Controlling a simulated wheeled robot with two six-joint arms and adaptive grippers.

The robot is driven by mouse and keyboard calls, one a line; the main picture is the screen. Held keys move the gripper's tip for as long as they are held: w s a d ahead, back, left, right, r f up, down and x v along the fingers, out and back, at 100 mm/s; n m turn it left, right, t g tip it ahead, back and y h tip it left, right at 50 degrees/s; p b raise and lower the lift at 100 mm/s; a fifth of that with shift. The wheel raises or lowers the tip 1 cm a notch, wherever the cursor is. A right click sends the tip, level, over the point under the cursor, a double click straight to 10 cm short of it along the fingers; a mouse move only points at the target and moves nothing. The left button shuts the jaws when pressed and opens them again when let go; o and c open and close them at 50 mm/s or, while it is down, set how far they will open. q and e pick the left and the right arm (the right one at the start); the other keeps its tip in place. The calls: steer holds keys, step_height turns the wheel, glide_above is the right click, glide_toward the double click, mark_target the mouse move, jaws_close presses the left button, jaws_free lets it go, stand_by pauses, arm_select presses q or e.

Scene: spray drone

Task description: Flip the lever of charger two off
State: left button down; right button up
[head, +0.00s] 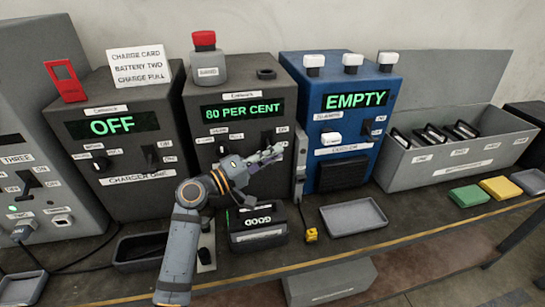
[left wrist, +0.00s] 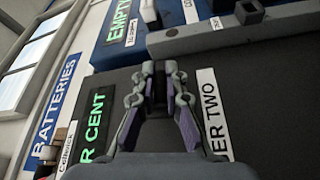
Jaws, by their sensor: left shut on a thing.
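Charger two (head: 226,92) is the dark grey box in the middle, with a green "80 PER CENT" display (head: 242,110). In the left wrist view its "...ER TWO" label (left wrist: 213,115) shows right of the fingers. My left gripper (head: 273,154) is at the right part of its front panel, closed around the dark lever (head: 267,137) by the OFF and ON labels. In the left wrist view the two fingers (left wrist: 159,88) close on this dark lever, which they largely hide. I cannot tell the lever's exact position. My right gripper is in neither view.
Charger one (head: 120,100), showing "OFF", stands left; a blue "EMPTY" unit (head: 338,83) stands right. A grey upright bar (head: 300,168) is just right of the gripper. A battery marked "GOOD" (head: 257,230) sits below. A grey tray (head: 353,216) lies on the bench.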

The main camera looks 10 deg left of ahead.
arm_select(q)
steer(key=shift+f, duration=0.2)
steer(key=c, duration=1.4)
jaws_free()
steer(key=shift+a+r, duration=0.1)
steer(key=v, duration=1.2)
steer(key=shift+r, duration=0.1)
